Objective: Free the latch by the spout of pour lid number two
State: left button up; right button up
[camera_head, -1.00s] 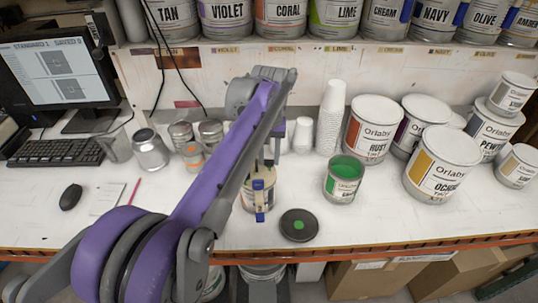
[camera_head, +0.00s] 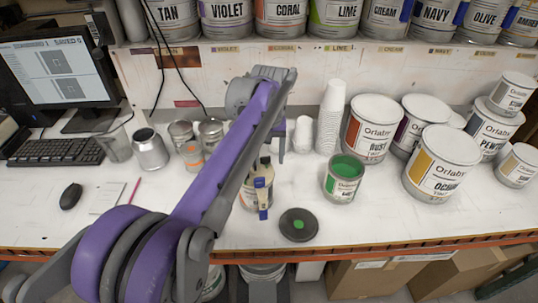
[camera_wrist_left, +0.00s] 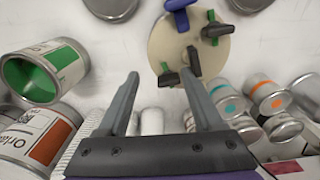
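One pour lid (camera_wrist_left: 160,45) shows, a cream disc on a can (camera_head: 246,200) at the middle of the bench; I cannot read a number on it. Its blue spout (camera_head: 263,207) points to the bench front and shows at the top of the left wrist view (camera_wrist_left: 179,14). Dark latches (camera_wrist_left: 214,29) with green parts sit around the lid; one dark piece (camera_wrist_left: 194,62) stands up nearest my fingers. My left gripper (camera_wrist_left: 163,85) is open and empty, above and beside the lid. In the head view my left arm hides most of it. My right gripper is not in view.
An open can of green paint (camera_head: 343,179) and a dark round lid (camera_head: 299,225) stand right of the can. White cups (camera_head: 329,118) are stacked behind. Metal tins (camera_head: 150,150) stand to the left. Large paint cans (camera_head: 440,165) fill the right. The front bench edge is mostly clear.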

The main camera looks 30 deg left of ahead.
aim_at(269, 165)
pick_arm(q)
notch_tip(269, 165, up, 11)
jog(key=p, duration=0.1)
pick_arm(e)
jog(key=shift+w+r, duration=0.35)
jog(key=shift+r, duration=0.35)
pick_arm(q)
jog(key=shift+f, duration=0.15)
